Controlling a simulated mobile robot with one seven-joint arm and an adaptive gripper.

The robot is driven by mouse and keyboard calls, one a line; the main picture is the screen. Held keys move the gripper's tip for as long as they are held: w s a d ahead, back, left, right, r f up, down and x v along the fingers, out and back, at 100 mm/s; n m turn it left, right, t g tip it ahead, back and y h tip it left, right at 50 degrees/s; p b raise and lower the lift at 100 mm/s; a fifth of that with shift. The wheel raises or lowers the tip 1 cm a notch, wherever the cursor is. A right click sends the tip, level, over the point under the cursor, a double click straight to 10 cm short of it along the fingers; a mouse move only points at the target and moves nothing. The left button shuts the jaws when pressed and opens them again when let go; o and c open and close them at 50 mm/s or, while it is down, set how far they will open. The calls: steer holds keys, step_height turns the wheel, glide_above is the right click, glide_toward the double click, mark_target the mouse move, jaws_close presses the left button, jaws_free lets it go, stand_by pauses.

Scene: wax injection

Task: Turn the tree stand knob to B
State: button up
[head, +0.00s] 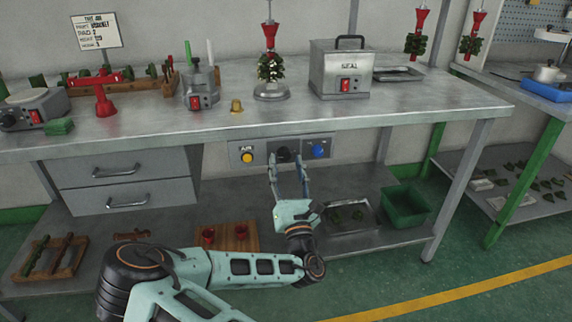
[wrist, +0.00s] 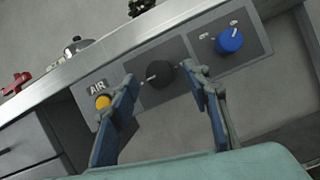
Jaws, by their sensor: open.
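A panel under the bench edge carries a black knob (head: 284,153) in its middle and a blue knob (head: 319,151) on its right. I cannot tell from labels which belongs to the tree stand. My gripper (head: 286,162) is open and points up at the black knob. In the wrist view the black knob (wrist: 160,74) lies between and just beyond the fingertips of my gripper (wrist: 161,77), with a pale pointer mark toward the left. The blue knob (wrist: 230,40) is right of the right finger, with small unreadable marks above it. The tree stand (head: 271,92) holds a tree on the bench.
A yellow button (head: 247,157) under an AIR label is left of the black knob; it shows close to the left finger in the wrist view (wrist: 102,102). The bench top (head: 330,112) overhangs the panel. A lower shelf holds a green bin (head: 405,207) and a tray.

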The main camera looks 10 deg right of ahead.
steer(key=shift+w+r, duration=0.25)
steer(key=shift+w, duration=0.25)
steer(key=c, duration=1.2)
steer(key=shift+o, duration=0.2)
